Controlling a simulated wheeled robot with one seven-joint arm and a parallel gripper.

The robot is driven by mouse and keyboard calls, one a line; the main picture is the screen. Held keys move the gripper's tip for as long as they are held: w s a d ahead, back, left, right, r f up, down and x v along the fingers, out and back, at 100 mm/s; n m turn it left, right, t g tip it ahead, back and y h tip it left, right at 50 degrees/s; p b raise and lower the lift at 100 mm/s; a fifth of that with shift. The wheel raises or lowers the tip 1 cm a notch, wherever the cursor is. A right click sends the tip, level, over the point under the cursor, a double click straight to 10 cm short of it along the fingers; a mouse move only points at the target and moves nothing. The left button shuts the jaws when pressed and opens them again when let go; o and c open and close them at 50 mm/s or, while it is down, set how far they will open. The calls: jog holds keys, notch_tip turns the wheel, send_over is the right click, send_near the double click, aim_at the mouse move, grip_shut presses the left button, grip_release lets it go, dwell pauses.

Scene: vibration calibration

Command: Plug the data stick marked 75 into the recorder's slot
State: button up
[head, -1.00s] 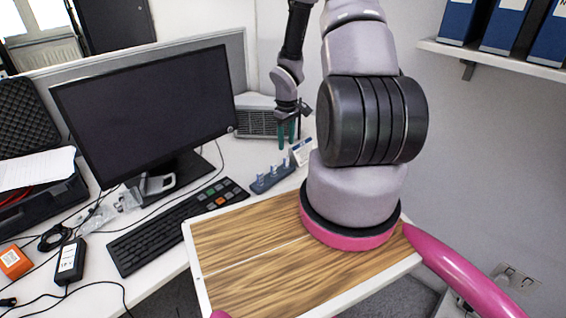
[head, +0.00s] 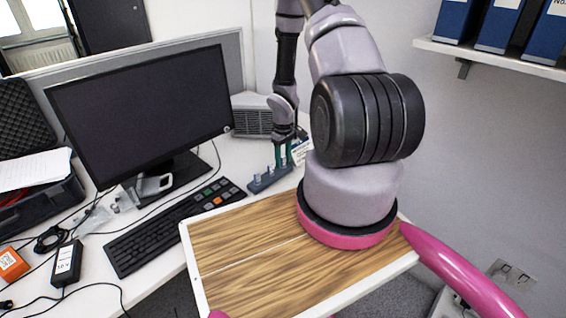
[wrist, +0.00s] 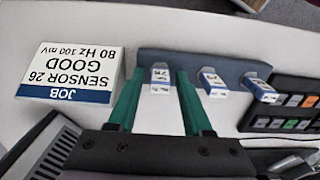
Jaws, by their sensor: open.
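In the wrist view, several data sticks stand in a dark blue-grey holder (wrist: 200,62). The first stick (wrist: 160,76), at the left, has a small label that seems to read 75, though it is hard to read. A second stick (wrist: 213,84) and a third stick (wrist: 259,89) stand to its right; their marks are unclear. My gripper (wrist: 157,84) is open, its green fingers on either side of the first stick, with gaps visible. In the head view my gripper (head: 283,157) is low over the holder (head: 263,183). No recorder slot can be made out.
A job card (wrist: 72,72) reading "SENSOR 26 GOOD 80 Hz 100 mV" stands beside the holder. A keyboard (head: 165,230) and a monitor (head: 140,105) are to the left. A grey ribbed box (head: 251,117) stands behind.

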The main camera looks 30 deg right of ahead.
aim_at(283, 157)
grip_shut()
jog(key=shift+r, duration=0.9)
dwell(1.1)
jog(key=shift+r, duration=1.6)
